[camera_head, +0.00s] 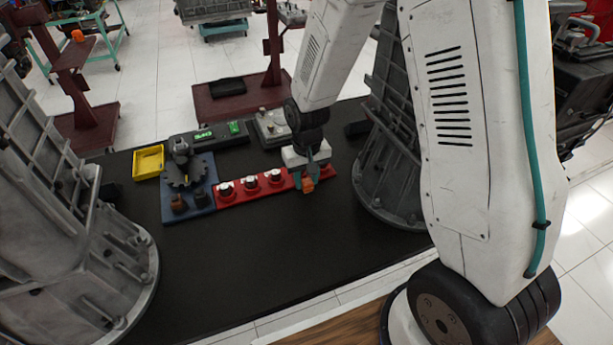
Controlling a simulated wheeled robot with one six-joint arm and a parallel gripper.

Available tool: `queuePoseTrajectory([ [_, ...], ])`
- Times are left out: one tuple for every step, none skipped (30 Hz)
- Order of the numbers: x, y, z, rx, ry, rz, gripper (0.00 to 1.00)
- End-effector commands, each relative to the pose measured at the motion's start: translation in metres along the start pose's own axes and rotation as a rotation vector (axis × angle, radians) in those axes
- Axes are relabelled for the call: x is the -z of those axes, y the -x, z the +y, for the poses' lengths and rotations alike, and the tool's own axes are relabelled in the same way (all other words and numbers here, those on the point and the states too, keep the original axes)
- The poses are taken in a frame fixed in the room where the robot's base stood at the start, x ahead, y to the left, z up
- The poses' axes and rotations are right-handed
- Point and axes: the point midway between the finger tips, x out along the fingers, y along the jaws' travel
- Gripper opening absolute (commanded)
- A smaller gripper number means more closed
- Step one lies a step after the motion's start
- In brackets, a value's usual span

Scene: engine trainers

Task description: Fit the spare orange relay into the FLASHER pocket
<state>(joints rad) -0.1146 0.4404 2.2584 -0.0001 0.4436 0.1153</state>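My gripper (306,172) points down over the right end of a red strip (233,200) on the black table. A small orange block, the orange relay (308,185), shows between its teal fingertips, and the gripper looks shut on it. Whether the relay touches the strip or hangs just in front of it I cannot tell. The strip carries several white-and-black round pieces in a row. No FLASHER label is readable, and the gripper hides the strip's right end, so I cannot make out that pocket.
Left of the strip is a blue board (203,211) with a dark toothed part and two small cylinders. A yellow tray (148,162) lies behind it. A dark box with green displays (202,135) and a grey device (271,128) stand behind. Large grey castings flank the black table (260,260); its front is clear.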

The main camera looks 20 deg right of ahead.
Motion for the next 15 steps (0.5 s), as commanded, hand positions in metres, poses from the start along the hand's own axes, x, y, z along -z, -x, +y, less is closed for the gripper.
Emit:
queuePoseTrajectory([
  [0.000,0.001,0.000,0.000,0.001,0.001,0.47],
  [0.000,0.001,0.000,0.000,0.001,0.001,0.47],
  [0.000,0.001,0.000,0.000,0.001,0.001,0.47],
  [0.000,0.001,0.000,0.000,0.001,0.001,0.47],
  [0.000,0.001,0.000,0.000,0.001,0.001,0.47],
  [0.000,0.001,0.000,0.000,0.001,0.001,0.47],
  [0.000,0.001,0.000,0.000,0.001,0.001,0.47],
  [0.000,0.001,0.000,0.000,0.001,0.001,0.47],
  [0.000,0.001,0.000,0.000,0.001,0.001,0.47],
  [0.000,0.002,0.000,0.000,0.001,0.001,0.47],
  [0.000,0.003,0.000,0.000,0.001,0.001,0.47],
  [0.001,0.006,0.000,0.000,0.000,0.002,0.47],
  [0.001,0.009,0.000,0.000,0.000,0.004,0.47],
  [0.001,0.013,0.000,0.001,0.000,0.005,0.47],
  [0.001,0.019,0.000,0.001,0.000,0.005,0.47],
])
